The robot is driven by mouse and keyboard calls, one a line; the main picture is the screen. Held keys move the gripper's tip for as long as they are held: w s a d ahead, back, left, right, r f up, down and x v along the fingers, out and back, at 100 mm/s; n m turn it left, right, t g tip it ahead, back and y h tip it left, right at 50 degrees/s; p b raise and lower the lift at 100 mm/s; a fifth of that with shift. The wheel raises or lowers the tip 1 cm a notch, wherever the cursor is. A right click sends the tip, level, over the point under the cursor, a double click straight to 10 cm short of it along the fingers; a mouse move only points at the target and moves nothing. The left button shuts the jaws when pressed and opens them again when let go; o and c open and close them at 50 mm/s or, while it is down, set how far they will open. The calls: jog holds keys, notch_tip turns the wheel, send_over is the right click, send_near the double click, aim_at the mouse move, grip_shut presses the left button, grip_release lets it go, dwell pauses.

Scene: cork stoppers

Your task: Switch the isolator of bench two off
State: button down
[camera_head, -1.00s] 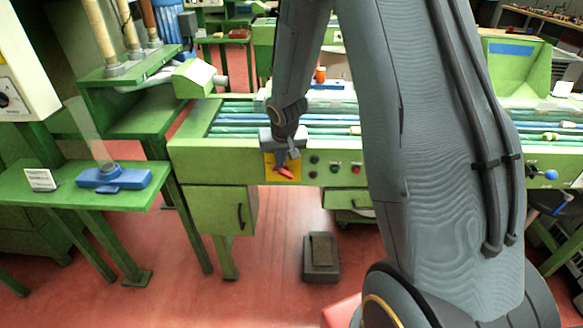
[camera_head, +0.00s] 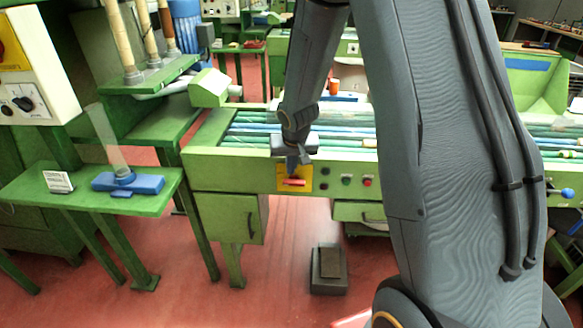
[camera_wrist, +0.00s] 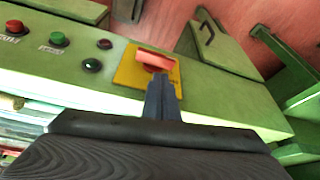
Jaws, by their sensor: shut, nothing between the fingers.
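The isolator is a red handle (camera_head: 294,182) on a yellow plate (camera_head: 308,179) on the front of the green bench (camera_head: 225,172). The handle lies about level across the plate. In the wrist view the red handle (camera_wrist: 156,58) also lies crosswise on the yellow plate (camera_wrist: 130,72). My gripper (camera_head: 292,168) is shut and empty, with its fingertips at the handle's upper edge. In the wrist view my gripper (camera_wrist: 161,82) points at the middle of the handle and covers part of the plate. Whether the tips touch the handle I cannot tell.
Green and red push buttons (camera_head: 367,181) sit right of the plate. A blue knob (camera_head: 567,193) is farther right. A side table (camera_head: 60,197) at left holds a blue fixture (camera_head: 128,184). A dark pedal box (camera_head: 329,270) stands on the red floor.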

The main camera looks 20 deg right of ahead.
aim_at(291, 183)
jog(key=shift+r, duration=0.1)
jog(key=a+r, duration=0.8)
jog(key=shift+s+a+r, duration=0.15)
jog(key=shift+a+r, duration=0.1)
jog(key=shift+a, duration=0.15)
dwell(0.4)
jog(key=s+d+n+g, duration=0.1)
jog(key=s+d+g, duration=0.1)
jog(key=s, duration=1.1)
jog(key=s+d+n+g, duration=0.1)
jog(key=s+d+g, duration=0.1)
jog(key=s, duration=1.1)
jog(key=shift+d+f+y, duration=0.25)
jog(key=shift+f+y, duration=0.05)
jog(key=shift+y, duration=0.1)
